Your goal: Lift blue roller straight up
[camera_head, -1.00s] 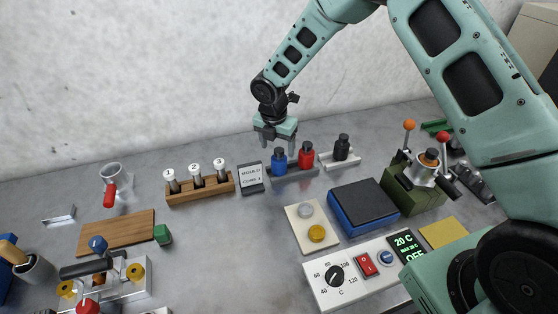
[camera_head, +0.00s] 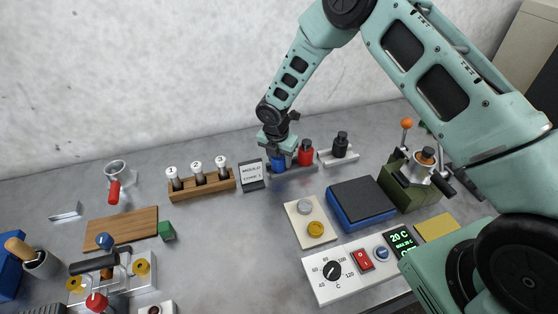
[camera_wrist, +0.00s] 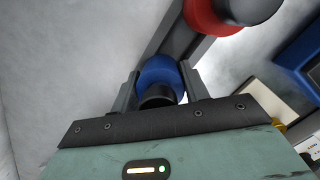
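The blue roller (camera_head: 278,164) stands upright in the grey holder (camera_head: 301,170) beside the red roller (camera_head: 305,153). My gripper (camera_head: 278,160) is lowered over it from above, pointing down, with a finger on either side. In the wrist view the blue roller (camera_wrist: 160,74) with its dark top lies between the two fingers (camera_wrist: 160,88). The fingers look very near its sides, but I cannot tell whether they press on it. I see no lift of the roller from the holder. Its lower part is partly hidden.
The red roller (camera_wrist: 215,14) is close by on the right. A black roller (camera_head: 341,145) stands in a pale holder further right. The "MOULD" sign (camera_head: 252,174) is just left. A rack of numbered cylinders (camera_head: 202,184) stands beyond it.

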